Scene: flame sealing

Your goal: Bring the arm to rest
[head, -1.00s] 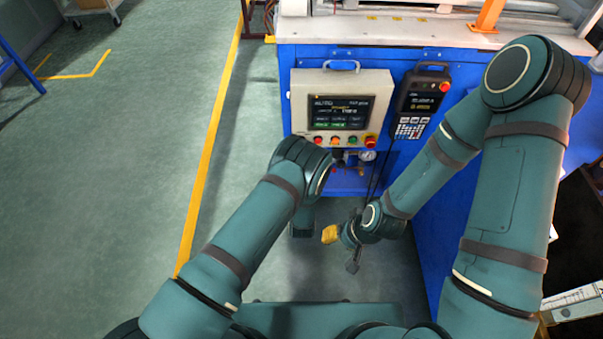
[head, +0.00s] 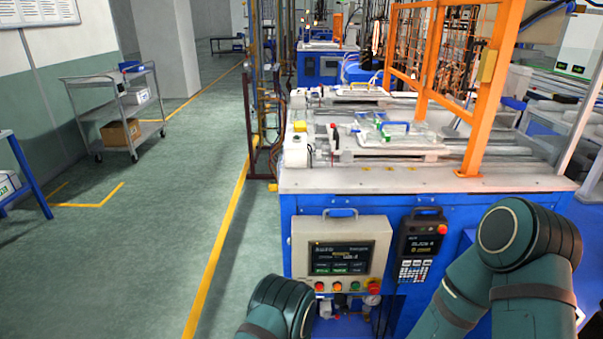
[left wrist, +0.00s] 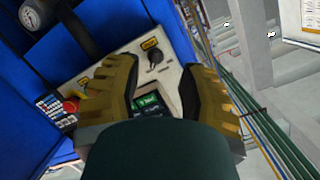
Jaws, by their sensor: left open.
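My left gripper (left wrist: 160,72) shows in the left wrist view. Its two yellow fingers are apart and nothing is between them. Behind the gap lies part of a pale control panel with a black knob and a lit screen; I cannot tell whether the fingers touch it. In the head view my left arm (head: 278,308) shows only at the bottom edge, its gripper hidden or out of frame. My right arm (head: 520,240) is bent at the lower right, in front of the blue machine (head: 450,205); its gripper is out of view.
The machine's front carries a control box (head: 298,240) with a screen and buttons, and a handheld pendant (head: 422,235). An orange frame (head: 490,90) stands on its worktop (head: 400,180). A grey cart (head: 115,105) is at the far left.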

